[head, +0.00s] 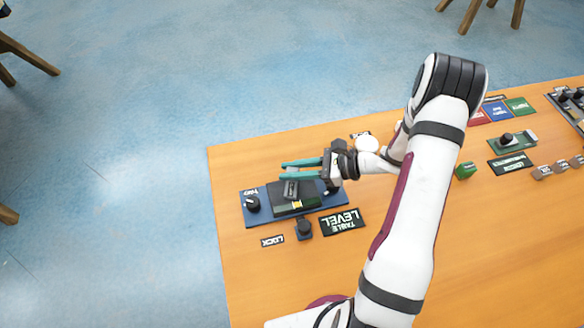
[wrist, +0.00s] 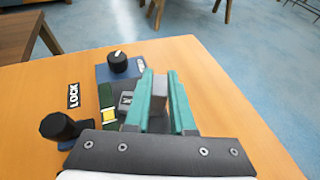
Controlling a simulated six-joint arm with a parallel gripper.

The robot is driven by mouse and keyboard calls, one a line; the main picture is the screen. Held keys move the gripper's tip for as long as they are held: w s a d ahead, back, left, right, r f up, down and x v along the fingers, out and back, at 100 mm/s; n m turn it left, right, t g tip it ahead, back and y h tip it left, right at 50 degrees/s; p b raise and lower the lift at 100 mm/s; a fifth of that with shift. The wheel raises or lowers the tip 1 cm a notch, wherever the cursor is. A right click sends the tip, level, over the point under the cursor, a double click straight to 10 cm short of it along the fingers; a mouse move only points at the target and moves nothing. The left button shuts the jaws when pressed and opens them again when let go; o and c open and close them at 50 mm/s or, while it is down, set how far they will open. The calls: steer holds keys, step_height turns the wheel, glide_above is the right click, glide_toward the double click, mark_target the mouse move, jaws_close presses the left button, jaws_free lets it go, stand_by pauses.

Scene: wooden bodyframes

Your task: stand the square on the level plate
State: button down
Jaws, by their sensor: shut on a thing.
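The level plate (head: 283,208) is a dark plate on a blue base, with a yellow-green bubble vial (head: 297,204) at its front. The vial also shows in the wrist view (wrist: 109,117). My gripper (head: 283,171) is over the plate, its teal fingers shut on the grey square (wrist: 160,92). A grey part with a dark label (head: 291,188) shows below the fingers; it also shows left of them in the wrist view (wrist: 126,101). The fingers hide much of the square. I cannot tell whether its lower edge touches the plate.
Black knobs stand on the blue base (head: 252,203) and in front of it (head: 304,229). LOCK (head: 272,241) and TABLE LEVEL (head: 342,221) labels lie in front. A green block (head: 465,171) and other panels are to the right. The table's left edge is close.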

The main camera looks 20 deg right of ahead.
steer(key=c, duration=0.8)
jaws_free()
steer(key=shift+f, duration=0.1)
steer(key=shift+o, duration=0.2)
